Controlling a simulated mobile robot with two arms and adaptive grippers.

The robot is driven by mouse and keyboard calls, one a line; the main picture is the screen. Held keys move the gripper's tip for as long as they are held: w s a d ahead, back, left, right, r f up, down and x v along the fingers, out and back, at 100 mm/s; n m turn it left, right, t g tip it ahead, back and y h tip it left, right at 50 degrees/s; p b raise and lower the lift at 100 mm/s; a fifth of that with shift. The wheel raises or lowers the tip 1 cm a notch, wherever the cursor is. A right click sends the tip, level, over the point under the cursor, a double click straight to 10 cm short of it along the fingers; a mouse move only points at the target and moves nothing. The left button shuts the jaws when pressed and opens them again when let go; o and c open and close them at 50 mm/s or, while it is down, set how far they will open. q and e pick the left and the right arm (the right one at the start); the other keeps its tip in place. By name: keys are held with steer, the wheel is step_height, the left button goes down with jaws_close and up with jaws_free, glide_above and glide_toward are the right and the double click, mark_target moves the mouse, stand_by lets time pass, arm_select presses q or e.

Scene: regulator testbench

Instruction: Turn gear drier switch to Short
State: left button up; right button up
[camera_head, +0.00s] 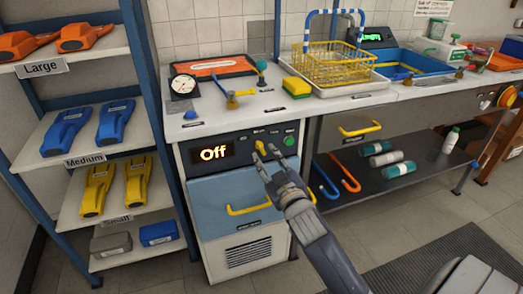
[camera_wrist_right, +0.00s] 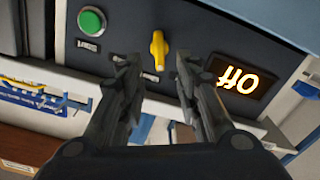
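The gear drier has a dark control panel with a lit display (camera_head: 212,153) reading "Off". Its yellow switch (camera_head: 260,147) is right of the display. In the right wrist view, upside down, the yellow switch (camera_wrist_right: 158,48) points roughly along the picture's vertical; the display (camera_wrist_right: 238,80) also reads "Off". My right gripper (camera_head: 269,163) is in front of the panel, just below the switch in the head view. In the right wrist view my right gripper (camera_wrist_right: 158,68) is open, with the switch showing between and just beyond its fingertips. Contact cannot be told. My left gripper is not in view.
A green button (camera_head: 290,140) is right of the switch. A blue drawer with a yellow handle (camera_head: 248,209) is below the panel. A shelf rack (camera_head: 95,155) with coloured tools stands close on the left. The worktop above holds a yellow basket (camera_head: 330,65) and other items.

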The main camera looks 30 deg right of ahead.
mark_target(261, 148)
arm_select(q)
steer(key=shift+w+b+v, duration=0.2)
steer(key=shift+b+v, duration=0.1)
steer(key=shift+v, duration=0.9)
arm_select(e)
steer(key=shift+x, duration=2.7)
